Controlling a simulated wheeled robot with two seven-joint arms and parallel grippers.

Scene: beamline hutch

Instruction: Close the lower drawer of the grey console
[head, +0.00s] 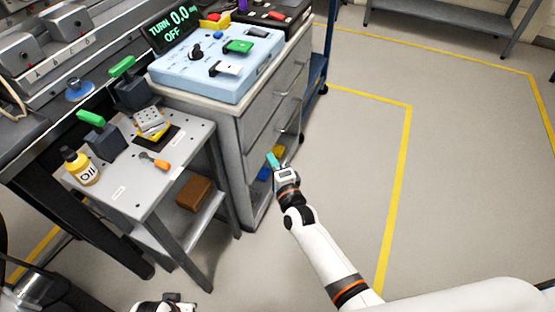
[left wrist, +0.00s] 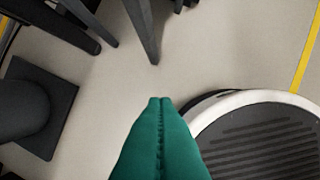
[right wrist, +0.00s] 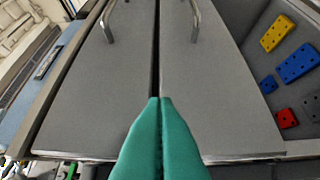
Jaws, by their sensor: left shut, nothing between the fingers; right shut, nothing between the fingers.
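The grey console (head: 233,130) stands at the middle left of the head view, its drawer side facing right. The upper drawer (right wrist: 105,95) and lower drawer (right wrist: 205,95) show side by side in the right wrist view, each with a bar handle. The lower drawer's front looks about level with the upper one; I cannot tell whether a small gap remains. My right gripper (head: 272,159) is shut and empty in front of the console's lower part; its teal fingertips (right wrist: 160,102) show before the drawer fronts. My left gripper (left wrist: 160,102) is shut and empty above the floor.
Yellow (right wrist: 277,33) and blue (right wrist: 297,63) blocks lie in the open bay below the drawers. A blue control box (head: 215,70) sits on the console. A small table (head: 130,180) with an oil bottle (head: 80,167) stands left. Floor on the right is clear.

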